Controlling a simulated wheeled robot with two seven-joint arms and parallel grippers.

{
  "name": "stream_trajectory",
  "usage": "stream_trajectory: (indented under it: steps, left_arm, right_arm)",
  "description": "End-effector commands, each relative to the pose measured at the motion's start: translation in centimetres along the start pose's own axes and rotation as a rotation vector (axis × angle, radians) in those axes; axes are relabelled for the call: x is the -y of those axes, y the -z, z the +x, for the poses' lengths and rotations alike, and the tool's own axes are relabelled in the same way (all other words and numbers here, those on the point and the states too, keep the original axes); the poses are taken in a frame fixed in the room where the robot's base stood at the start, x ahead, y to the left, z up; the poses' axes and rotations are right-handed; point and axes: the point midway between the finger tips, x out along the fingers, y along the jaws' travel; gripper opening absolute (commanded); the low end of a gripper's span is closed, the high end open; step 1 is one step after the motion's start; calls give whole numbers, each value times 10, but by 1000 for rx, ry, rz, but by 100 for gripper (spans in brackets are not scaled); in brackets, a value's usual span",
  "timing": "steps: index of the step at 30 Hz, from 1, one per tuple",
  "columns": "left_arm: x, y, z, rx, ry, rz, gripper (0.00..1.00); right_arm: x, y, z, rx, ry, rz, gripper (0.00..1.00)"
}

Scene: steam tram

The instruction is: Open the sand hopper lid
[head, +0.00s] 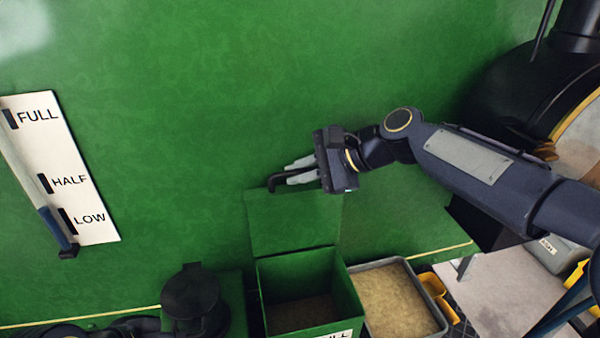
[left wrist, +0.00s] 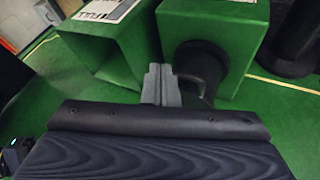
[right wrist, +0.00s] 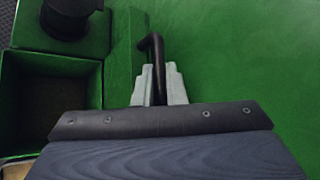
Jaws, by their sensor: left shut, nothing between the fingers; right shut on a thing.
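The green sand hopper (head: 353,293) stands open at the bottom of the head view, with brown sand low inside. Its green lid (head: 295,228) is raised and stands up near the green wall. My right gripper (head: 303,172) is shut on the lid's black bent handle (head: 279,182). The right wrist view shows the handle (right wrist: 153,50) between the fingertips (right wrist: 153,82). My left gripper (left wrist: 160,80) is shut and empty in the left wrist view, in front of green boxes; the open hopper (left wrist: 110,55) is at left there.
A grey tray of sand (head: 395,298) stands right of the hopper. A black lidded cylinder (head: 193,300) on a green box stands left of it. A white FULL/HALF/LOW gauge plate (head: 62,165) is on the wall. The wall above the lid is clear.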

Motion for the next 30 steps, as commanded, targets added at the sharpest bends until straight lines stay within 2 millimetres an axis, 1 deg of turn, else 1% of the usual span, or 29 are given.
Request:
stream_trajectory:
  steps: [2,3,8,14,17,20,27,30]
  left_arm:
    - [0,0,0,0,0,0,0]
    - [0,0,0,0,0,0,0]
    - [0,0,0,0,0,0,0]
    - [0,0,0,0,0,0,0]
    - [1,-1,1,0,0,0,0]
    - [2,-2,4,0,0,0,0]
    - [6,-6,12,0,0,0,0]
    - [6,-7,13,0,0,0,0]
  right_arm:
    - [-3,0,2,4,-9,-1,0]
    - [-3,0,2,4,-9,-1,12]
    - [-3,0,2,3,-7,-1,32]
    - [-3,0,2,2,-8,0,32]
    - [-3,1,-1,1,-7,0,32]
    - [-2,2,-13,-1,-2,-1,32]
    - [-2,0,-56,1,2,-3,32]
    - [-2,-1,-69,2,2,-3,32]
